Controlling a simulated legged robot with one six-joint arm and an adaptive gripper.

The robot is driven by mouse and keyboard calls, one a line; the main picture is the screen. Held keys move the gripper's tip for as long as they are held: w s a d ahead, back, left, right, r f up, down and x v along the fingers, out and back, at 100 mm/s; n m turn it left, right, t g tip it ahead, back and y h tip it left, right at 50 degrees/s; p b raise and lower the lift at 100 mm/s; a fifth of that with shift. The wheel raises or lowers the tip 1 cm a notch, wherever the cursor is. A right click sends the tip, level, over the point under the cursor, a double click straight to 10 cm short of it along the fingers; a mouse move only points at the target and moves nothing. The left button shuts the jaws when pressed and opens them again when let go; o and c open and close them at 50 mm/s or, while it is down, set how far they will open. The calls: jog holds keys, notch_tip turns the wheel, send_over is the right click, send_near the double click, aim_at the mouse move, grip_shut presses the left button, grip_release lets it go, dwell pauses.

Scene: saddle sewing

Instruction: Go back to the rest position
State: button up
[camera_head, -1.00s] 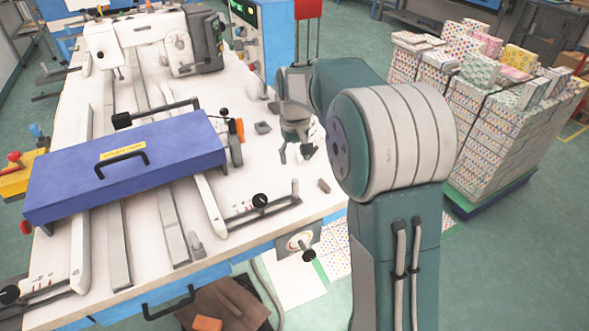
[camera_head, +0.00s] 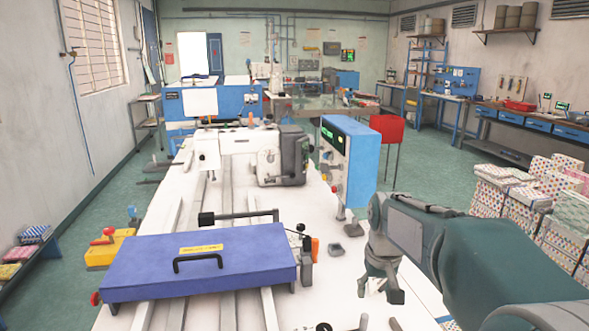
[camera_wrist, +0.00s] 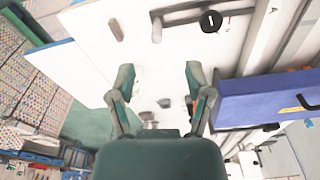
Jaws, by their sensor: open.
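My gripper (camera_head: 382,288) is in the head view at the lower right, above the right side of the white worktable (camera_head: 352,268). In the wrist view my gripper (camera_wrist: 158,82) has its two fingers spread wide with nothing between them. The white table surface shows beyond the fingers. My teal arm comes in from the lower right of the head view.
A blue box with a black handle (camera_head: 200,275) lies on the table, left of my gripper. A white sewing machine (camera_head: 250,155) and a blue control cabinet (camera_head: 348,160) stand behind. Stacked patterned boxes (camera_head: 530,200) are at the right. A red chair (camera_head: 390,130) stands farther back.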

jog(key=s+a+r+t, duration=0.1)
jog(key=s+t, duration=0.3)
jog(key=s, duration=1.8)
jog(key=shift+s+a+r, duration=0.3)
jog(key=shift+a+r, duration=0.05)
jog(key=shift+r, duration=0.1)
dwell(0.6)
